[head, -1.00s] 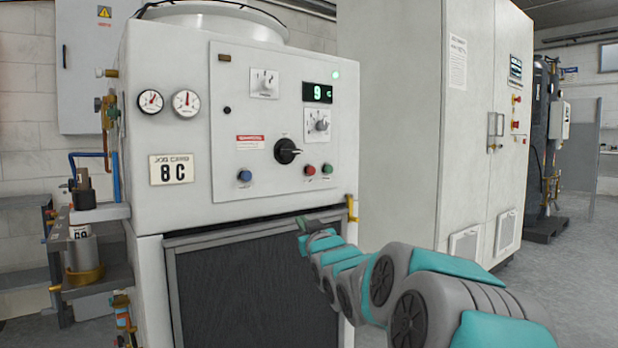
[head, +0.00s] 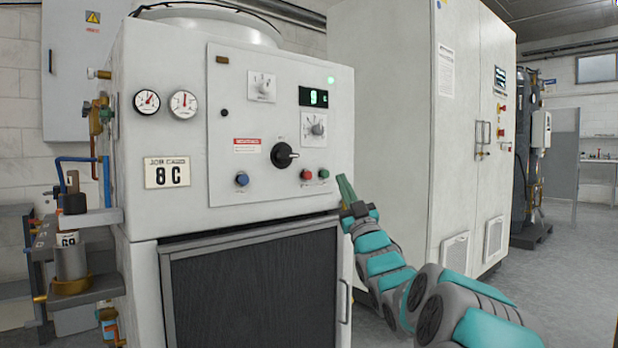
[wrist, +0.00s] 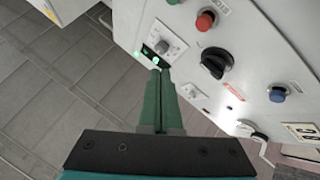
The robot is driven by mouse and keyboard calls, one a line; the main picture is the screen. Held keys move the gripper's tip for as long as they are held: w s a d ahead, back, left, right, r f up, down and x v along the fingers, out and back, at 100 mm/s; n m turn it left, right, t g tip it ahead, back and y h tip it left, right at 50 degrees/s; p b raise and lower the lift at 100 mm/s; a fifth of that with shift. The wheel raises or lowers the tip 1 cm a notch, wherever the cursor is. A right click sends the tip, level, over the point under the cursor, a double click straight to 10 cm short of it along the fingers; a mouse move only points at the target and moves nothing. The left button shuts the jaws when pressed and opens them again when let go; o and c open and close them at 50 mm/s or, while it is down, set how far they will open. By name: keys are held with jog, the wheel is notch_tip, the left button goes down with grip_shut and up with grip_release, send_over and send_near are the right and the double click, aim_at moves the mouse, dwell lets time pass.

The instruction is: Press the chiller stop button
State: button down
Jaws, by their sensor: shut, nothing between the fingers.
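The chiller (head: 130,215) is a white cabinet with a control panel on its front. Low on the panel are a red button (head: 306,174), a green button (head: 323,173) to its right and a blue button (head: 242,179) to the left. The red button also shows near the top of the wrist view (wrist: 205,20). My gripper (head: 343,181) is shut and empty, with green fingers pointing up, just right of the green button in the head view. In the wrist view its tips (wrist: 160,72) are apart from the red button.
A black rotary knob (head: 284,155) sits above and left of the red button. A lit display (head: 313,96) and dials are higher up. A tall grey cabinet (head: 390,130) stands right of the chiller. Pipework and a small shelf (head: 95,218) stand at the left.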

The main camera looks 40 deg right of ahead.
aim_at(308, 175)
jog(key=w+p, duration=0.2)
jog(key=w, duration=0.6)
jog(key=shift+w+a+p, duration=0.35)
jog(key=shift+w, duration=0.05)
jog(key=shift+w, duration=0.15)
dwell(1.7)
jog(key=shift+w, duration=0.25)
jog(key=shift+w+a, duration=0.1)
jog(key=shift+w, duration=0.35)
dwell(0.8)
jog(key=shift+s+b, duration=0.15)
jog(key=shift+b, duration=0.2)
jog(key=shift+s+b, duration=0.4)
jog(key=shift+s, duration=0.3)
